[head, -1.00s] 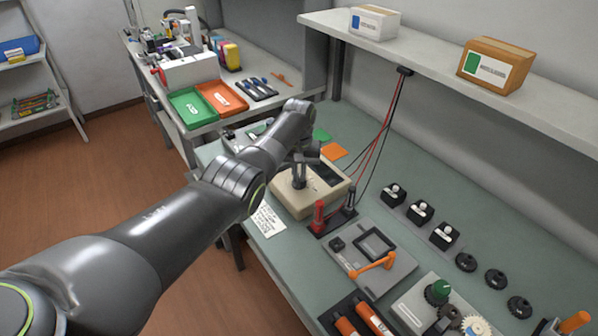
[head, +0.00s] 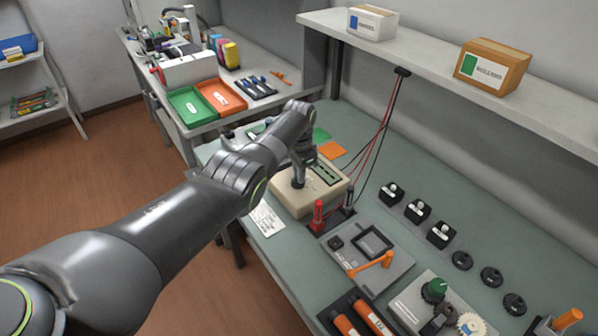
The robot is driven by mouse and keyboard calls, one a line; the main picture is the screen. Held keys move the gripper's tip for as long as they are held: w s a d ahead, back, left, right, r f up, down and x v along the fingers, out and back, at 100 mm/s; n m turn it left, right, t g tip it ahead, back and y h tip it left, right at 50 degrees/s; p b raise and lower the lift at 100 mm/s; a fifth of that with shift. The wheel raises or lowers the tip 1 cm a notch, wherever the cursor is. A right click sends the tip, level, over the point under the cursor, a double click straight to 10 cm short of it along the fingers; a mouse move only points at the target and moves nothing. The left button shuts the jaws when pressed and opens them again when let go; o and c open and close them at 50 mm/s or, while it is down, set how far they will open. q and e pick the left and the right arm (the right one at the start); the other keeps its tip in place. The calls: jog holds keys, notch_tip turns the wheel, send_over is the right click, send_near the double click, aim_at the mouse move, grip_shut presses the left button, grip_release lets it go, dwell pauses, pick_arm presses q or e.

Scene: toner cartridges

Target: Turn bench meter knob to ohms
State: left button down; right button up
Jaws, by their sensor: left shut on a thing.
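The bench meter (head: 302,203) is a beige box on the green-grey bench, in the middle of the head view. Its display (head: 326,174) is a dark panel with a greenish tint on the top face. My left gripper (head: 298,181) points down onto the meter's top and is shut on the dark knob there. The knob is mostly hidden by the gripper, so its pointer and the markings around it cannot be read. My right gripper is not in view.
A grey fixture with an orange handle (head: 371,264) lies nearer. A paper note (head: 266,219) lies left of the meter.

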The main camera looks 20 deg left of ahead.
pick_arm(q)
jog(key=m, duration=0.5)
jog(key=shift+r+m, duration=0.1)
jog(key=shift+m, duration=0.2)
jog(key=m+p, duration=0.1)
jog(key=m, duration=0.4)
jog(key=shift+s, duration=0.1)
jog(key=shift+m, duration=0.3)
jog(key=c, duration=1.5)
grip_release()
jog(key=shift+r, duration=0.45)
notch_tip(320, 180, up, 4)
jog(key=shift+r+p, duration=0.1)
jog(key=shift+p, duration=0.3)
notch_tip(320, 180, up, 12)
jog(key=shift+r+b, duration=0.15)
jog(key=shift+b, duration=0.9)
